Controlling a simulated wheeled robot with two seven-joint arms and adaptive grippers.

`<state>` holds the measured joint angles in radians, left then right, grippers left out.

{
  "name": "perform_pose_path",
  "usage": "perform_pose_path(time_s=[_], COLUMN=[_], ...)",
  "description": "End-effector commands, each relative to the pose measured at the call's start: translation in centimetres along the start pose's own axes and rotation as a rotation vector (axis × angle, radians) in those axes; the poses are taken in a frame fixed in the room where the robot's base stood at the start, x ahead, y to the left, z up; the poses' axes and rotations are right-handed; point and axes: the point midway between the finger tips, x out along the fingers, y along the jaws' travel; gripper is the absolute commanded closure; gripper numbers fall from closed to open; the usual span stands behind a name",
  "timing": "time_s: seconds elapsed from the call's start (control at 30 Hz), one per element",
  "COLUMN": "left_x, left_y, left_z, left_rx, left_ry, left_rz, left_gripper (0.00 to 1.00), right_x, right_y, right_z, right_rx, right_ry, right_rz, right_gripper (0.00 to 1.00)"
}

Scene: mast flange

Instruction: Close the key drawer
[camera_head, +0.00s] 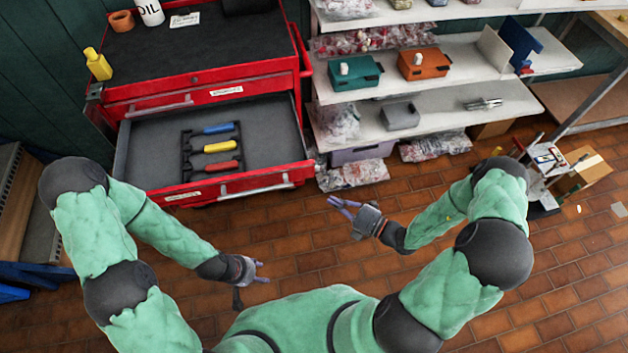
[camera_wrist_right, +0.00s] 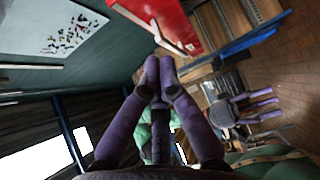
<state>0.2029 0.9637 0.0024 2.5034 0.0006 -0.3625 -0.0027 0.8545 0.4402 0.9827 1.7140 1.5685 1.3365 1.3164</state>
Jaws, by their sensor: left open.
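The red tool cabinet (camera_head: 150,83) has one drawer (camera_head: 150,150) pulled far out; I take it as the key drawer, but its label is too small to read. Its red front (camera_head: 245,183) has a long metal handle (camera_head: 253,186). A dark rack with blue, yellow and red handles (camera_head: 220,147) lies inside. My left gripper (camera_head: 262,273) is open and empty, below the drawer front in the head view and apart from it. My right gripper (camera_head: 332,202) is shut and empty, right of the front's right end and not visibly touching it. Its fingertips (camera_wrist_right: 159,68) meet in the right wrist view.
A closed upper drawer (camera_head: 190,93) sits above the open one. A yellow bottle (camera_head: 97,64) and an oil can (camera_head: 150,12) stand on the cabinet. White shelves (camera_head: 440,105) with boxes and bags stand close on the right. The brick floor (camera_head: 290,245) before the drawer is clear.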

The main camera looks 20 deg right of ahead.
Motion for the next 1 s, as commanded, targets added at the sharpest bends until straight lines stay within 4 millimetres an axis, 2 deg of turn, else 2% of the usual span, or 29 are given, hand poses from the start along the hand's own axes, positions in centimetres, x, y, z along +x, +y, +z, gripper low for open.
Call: perform_pose_path(time_s=[0.5,0.7,1.0], left_x=[1.8,2.7,2.9], left_y=[-0.6,-0.9,-1.0], left_z=[-0.1,-0.1,-0.1], left_rx=[0.0,0.0,0.0], left_ry=[0.0,0.0,0.0], left_rz=[0.0,0.0,0.0], left_gripper=[0.51,0.51,0.51], right_x=[7.8,9.6,10.3], right_y=[-0.1,-0.2,-0.1], right_z=[-0.1,2.0,2.8], right_rx=[-0.005,-0.006,-0.003], right_ry=[0.006,0.003,0.002], right_rz=[0.001,-0.002,-0.002], right_gripper=[1.0,1.0,1.0])
